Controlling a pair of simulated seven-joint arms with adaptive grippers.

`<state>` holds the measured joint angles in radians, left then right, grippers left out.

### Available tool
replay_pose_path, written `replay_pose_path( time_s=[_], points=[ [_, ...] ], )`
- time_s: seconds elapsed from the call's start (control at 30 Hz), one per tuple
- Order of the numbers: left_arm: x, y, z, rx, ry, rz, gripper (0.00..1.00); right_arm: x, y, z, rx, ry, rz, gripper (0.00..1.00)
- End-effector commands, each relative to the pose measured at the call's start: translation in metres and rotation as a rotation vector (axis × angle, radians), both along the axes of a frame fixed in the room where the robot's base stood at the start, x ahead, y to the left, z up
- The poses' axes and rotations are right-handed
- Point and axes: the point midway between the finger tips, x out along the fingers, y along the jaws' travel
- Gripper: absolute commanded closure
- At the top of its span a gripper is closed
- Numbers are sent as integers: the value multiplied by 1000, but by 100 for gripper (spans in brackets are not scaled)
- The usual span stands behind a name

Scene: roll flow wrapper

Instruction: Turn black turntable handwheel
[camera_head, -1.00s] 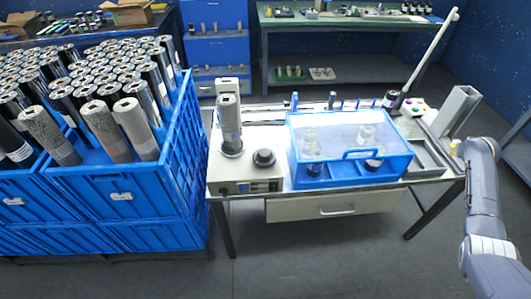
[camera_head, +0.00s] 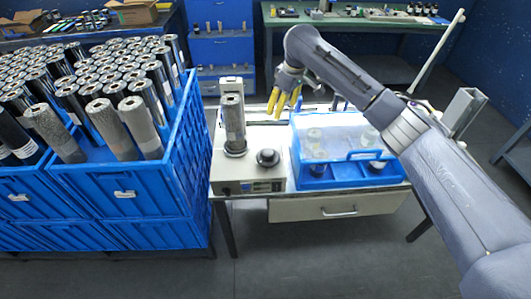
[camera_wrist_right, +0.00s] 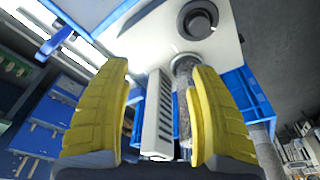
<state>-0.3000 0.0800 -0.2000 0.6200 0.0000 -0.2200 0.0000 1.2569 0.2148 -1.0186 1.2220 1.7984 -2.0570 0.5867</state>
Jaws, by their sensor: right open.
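The black turntable handwheel (camera_head: 267,158) is a round knob on the front right of the white machine (camera_head: 250,173). It also shows at the top of the right wrist view (camera_wrist_right: 197,19). A roll (camera_head: 234,122) stands upright on the machine, left of the handwheel. My right gripper (camera_head: 286,104), with yellow fingers, is open and empty above and behind the handwheel, apart from it. In the right wrist view its fingers (camera_wrist_right: 163,115) are spread, with the machine's upright post (camera_wrist_right: 158,115) and the roll seen between them. My left gripper is not in view.
A blue-framed clear box (camera_head: 345,180) stands right of the machine on the table. Blue crates (camera_head: 120,205) full of rolls stand to the left. A green workbench (camera_head: 370,20) is behind. Floor in front of the table is clear.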

Motion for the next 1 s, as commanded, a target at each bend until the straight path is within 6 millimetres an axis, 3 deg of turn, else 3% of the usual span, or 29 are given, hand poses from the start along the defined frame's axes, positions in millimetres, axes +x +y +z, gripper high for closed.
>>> replay_pose_path(
  time_s=[0.03, 0.2, 0.47, 0.67, 1.0],
  points=[
    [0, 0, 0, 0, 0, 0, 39, -12, 12, 5, -37, 21, 52, 39],
    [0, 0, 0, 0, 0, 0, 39, -43, 32, 10, -135, 85, 174, 39],
    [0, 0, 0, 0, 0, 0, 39, -59, 39, 6, -187, 118, 235, 39],
    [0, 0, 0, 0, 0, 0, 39, -60, 40, -21, -185, 123, 234, 39],
    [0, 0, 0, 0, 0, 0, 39, -60, 40, -83, -184, 122, 232, 39]
  ],
)
